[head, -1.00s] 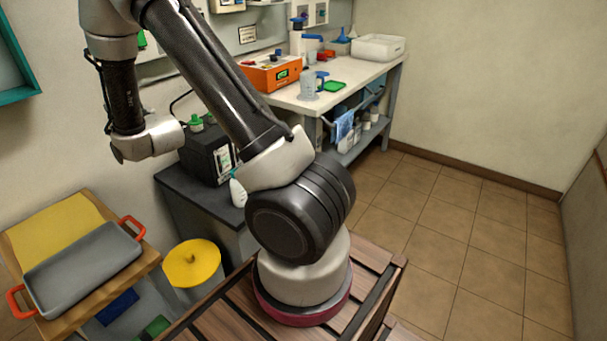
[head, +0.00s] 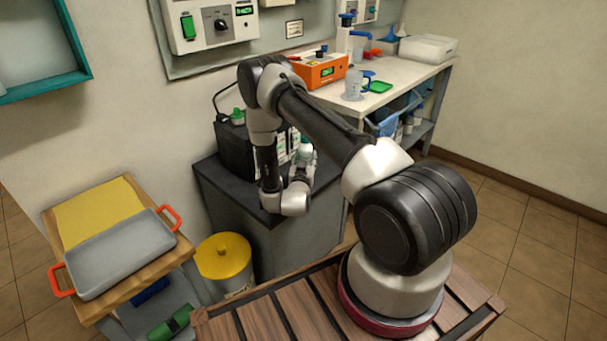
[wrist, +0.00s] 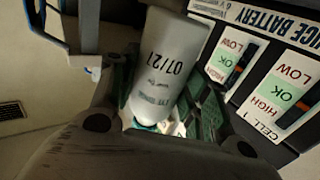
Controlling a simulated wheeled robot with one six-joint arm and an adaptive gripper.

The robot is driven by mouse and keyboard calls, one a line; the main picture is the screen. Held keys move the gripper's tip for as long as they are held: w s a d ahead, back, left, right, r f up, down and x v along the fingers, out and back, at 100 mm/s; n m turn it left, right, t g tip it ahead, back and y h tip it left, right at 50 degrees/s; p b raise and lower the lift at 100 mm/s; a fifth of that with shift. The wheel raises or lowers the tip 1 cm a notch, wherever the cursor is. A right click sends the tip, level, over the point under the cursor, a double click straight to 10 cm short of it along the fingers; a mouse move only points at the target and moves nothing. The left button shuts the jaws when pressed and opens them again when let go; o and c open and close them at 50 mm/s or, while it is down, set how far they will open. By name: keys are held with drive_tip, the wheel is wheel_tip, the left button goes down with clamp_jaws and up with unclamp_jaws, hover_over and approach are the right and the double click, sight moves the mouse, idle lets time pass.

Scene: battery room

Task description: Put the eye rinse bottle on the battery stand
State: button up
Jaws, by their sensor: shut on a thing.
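The eye rinse bottle, a pale bottle (wrist: 165,65) marked 07/27 with a teal cap, fills the middle of the wrist view. My gripper (wrist: 150,95) is shut on it, with a finger on each side. In the head view my gripper (head: 299,178) is over the right part of the dark grey battery stand (head: 222,188), in front of the black battery (head: 236,150). The bottle (head: 305,152) shows only as a small pale shape there. I cannot tell whether its base touches the stand top. The battery's LOW/OK/HIGH labels (wrist: 275,85) are close beside the bottle in the wrist view.
A white bench (head: 405,85) with an orange device (head: 320,70) and a jug (head: 353,85) is behind on the right. A yellow-lidded bin (head: 223,256) and a wooden cart with a grey tray (head: 120,255) are at left. The stand's front left top is bare.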

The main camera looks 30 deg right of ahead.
drive_tip(key=shift+w+a+f, duration=0.1)
drive_tip(key=shift+f, duration=2.65)
drive_tip(key=shift+f, duration=0.2)
drive_tip(key=o, duration=1.2)
drive_tip(key=shift+r, duration=0.2)
drive_tip(key=v, duration=1.2)
